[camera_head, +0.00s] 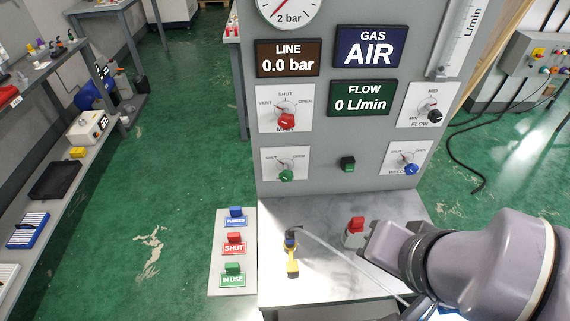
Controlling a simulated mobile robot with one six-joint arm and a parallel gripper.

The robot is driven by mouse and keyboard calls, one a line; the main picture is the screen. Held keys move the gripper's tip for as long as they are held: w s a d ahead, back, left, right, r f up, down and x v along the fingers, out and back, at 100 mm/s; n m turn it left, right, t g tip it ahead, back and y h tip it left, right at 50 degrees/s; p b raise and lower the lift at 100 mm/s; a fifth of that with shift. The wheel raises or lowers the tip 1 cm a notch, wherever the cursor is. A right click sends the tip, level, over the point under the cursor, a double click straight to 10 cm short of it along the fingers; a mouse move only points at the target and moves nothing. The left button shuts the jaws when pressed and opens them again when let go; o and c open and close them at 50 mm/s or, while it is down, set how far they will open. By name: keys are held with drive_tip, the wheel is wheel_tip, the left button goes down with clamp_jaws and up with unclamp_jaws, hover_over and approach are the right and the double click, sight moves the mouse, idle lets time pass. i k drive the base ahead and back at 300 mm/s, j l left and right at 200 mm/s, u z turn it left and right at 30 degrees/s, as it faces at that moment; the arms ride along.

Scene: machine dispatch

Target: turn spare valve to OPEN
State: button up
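A grey upright panel carries several valve knobs. The green knob (286,175) is at lower left on a white plate (268,166) marked SHUT at left and OPEN at right. Its small pointer seems to lean up-left, to the SHUT side. The plate's name is covered by the knob, so I cannot read whether it says spare. A blue knob (411,168) on a similar SHUT/OPEN plate is at lower right; its name is partly hidden. My gripper (372,243) is low at right, over the bench in front of the panel, apart from both knobs. Its fingers are not clear.
The red main knob (286,121) and black flow knob (434,116) sit higher. A red-topped grey block (355,226) stands beside my gripper. A yellow-and-black item (292,255) lies on the bench (325,285). PURGED, SHUT and IN USE tags lie on a board (217,275) at left.

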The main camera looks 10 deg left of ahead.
sight(286, 176)
drive_tip(key=k+j+u, duration=0.15)
drive_tip(key=j, duration=0.55)
drive_tip(key=j+u, duration=0.15)
drive_tip(key=j, duration=0.55)
